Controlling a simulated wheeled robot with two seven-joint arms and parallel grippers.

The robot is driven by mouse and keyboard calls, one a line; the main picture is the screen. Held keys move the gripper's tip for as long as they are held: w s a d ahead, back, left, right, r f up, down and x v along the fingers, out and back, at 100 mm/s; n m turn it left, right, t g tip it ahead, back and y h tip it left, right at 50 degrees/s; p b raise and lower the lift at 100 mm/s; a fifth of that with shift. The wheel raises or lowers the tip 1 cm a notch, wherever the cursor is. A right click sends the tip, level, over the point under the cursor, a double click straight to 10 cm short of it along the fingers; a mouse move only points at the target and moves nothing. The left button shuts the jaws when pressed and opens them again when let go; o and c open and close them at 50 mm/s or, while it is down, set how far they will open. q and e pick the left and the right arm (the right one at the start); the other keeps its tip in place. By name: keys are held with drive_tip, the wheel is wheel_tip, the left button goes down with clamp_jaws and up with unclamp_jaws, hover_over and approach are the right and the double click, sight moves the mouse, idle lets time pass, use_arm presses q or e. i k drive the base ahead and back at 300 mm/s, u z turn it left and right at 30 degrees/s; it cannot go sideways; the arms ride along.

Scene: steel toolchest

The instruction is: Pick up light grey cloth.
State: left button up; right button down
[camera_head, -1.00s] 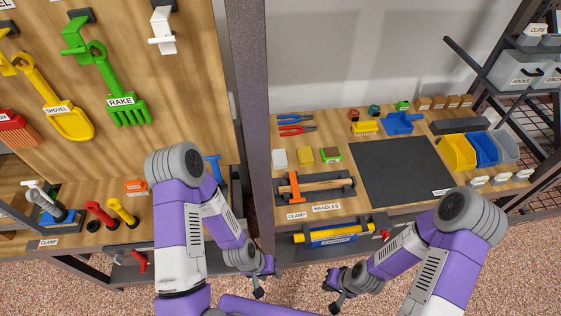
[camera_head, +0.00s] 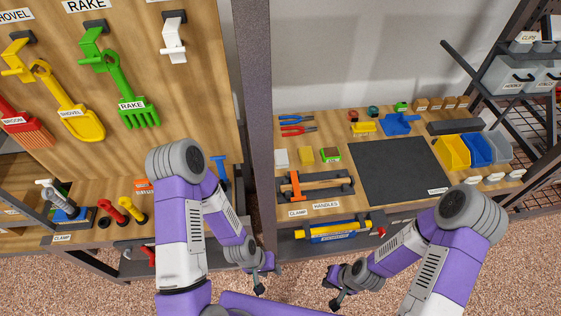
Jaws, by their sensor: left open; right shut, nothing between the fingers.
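A small, flat light grey piece (camera_head: 281,158) lies at the left of the right-hand bench, beside a yellow block. It looks like the folded light grey cloth, but it is too small to be sure. My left gripper (camera_head: 263,276) is open and empty, low in front of the bench and well short of the grey piece. My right gripper (camera_head: 333,293) is shut and empty, to the right of the left one, also over the floor in front of the bench. Neither gripper touches anything.
A dark post (camera_head: 256,120) stands just left of the grey piece. A yellow block (camera_head: 305,154), a green-topped block (camera_head: 331,154) and a handle rack (camera_head: 325,187) lie near it. A black mat (camera_head: 395,170) is bare. Yellow and blue bins (camera_head: 453,153) stand at the right.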

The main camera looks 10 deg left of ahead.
sight(280, 155)
drive_tip(key=u, duration=0.15)
drive_tip(key=k, duration=0.35)
drive_tip(key=z, duration=1.3)
drive_tip(key=i, duration=1.45)
drive_tip(key=u, duration=1)
drive_tip(key=i, duration=0.15)
drive_tip(key=u, duration=0.2)
